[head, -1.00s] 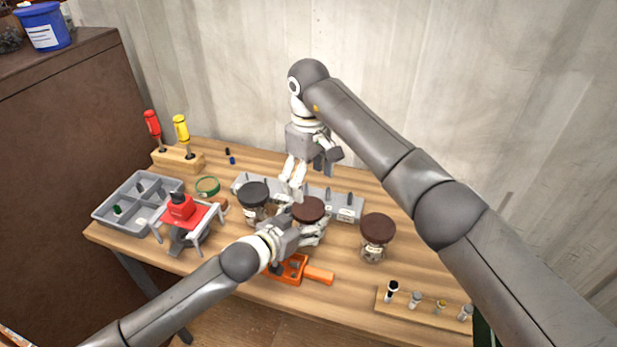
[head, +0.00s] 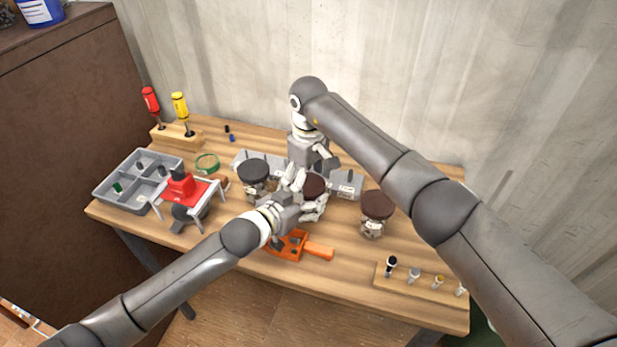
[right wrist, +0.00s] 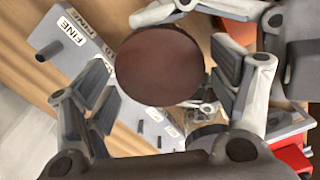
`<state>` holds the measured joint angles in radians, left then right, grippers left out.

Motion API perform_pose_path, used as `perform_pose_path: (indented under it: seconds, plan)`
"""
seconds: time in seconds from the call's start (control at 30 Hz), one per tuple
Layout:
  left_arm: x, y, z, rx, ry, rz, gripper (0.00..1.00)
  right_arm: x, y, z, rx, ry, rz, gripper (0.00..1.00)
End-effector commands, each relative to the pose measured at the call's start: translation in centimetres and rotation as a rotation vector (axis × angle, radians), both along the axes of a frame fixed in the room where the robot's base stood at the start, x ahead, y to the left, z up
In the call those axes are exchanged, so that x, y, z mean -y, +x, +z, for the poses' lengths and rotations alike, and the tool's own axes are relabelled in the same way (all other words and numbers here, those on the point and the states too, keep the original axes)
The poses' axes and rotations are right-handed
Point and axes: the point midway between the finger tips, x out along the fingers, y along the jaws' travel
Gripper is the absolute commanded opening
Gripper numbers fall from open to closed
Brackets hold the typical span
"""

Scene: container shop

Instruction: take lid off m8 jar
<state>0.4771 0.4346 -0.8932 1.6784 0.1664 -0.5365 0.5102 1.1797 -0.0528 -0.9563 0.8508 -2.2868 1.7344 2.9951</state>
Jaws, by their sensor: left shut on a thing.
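A jar with a round dark brown lid (head: 314,185) stands at the middle of the bench, its body mostly hidden by my left gripper. My left gripper (head: 308,208) is closed around this jar below the lid; its fingers also show at the top of the right wrist view (right wrist: 205,10). My right gripper (head: 308,174) is just above the lid, pointing down. In the right wrist view, the brown lid (right wrist: 160,65) lies between the spread fingers of the right gripper (right wrist: 163,78), with gaps on both sides. I cannot read the jar's label.
A black-lidded jar (head: 253,171) stands close left, another brown-lidded jar (head: 376,207) to the right. A grey labelled rack (head: 346,184) is behind, an orange tool (head: 318,252) in front. A red-topped stand (head: 186,189) and grey tray (head: 104,192) are left.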

Motion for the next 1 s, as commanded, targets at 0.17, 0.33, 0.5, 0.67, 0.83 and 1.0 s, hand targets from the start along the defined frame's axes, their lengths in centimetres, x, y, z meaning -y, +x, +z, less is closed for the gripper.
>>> perform_pose_path:
  seconds: [0.17, 0.33, 0.5, 0.67, 0.83, 1.0]
  plan:
    - [-0.01, -0.01, -0.07, -0.001, 0.001, 0.0, 0.01, -0.02, -0.01, 0.03, 0.0, 0.0, 0.001, 0.59]
    - [-0.01, -0.01, -0.07, -0.001, 0.001, 0.0, 0.01, -0.04, -0.02, 0.03, -0.001, 0.001, 0.002, 0.43]
    - [0.0, -0.02, -0.06, -0.001, 0.001, 0.0, 0.01, -0.04, 0.02, 0.08, 0.001, 0.0, 0.096, 0.43]
    - [0.02, -0.03, -0.06, -0.001, 0.001, -0.001, 0.01, -0.01, 0.02, 0.1, 0.001, 0.0, 0.249, 0.43]
    - [0.03, -0.04, -0.07, 0.001, 0.003, -0.002, 0.01, -0.05, -0.03, 0.06, 0.0, 0.0, 0.302, 0.43]
    - [0.08, -0.07, -0.06, 0.001, 0.002, -0.003, 0.01, -0.11, -0.02, 0.08, 0.001, 0.002, 0.301, 0.43]
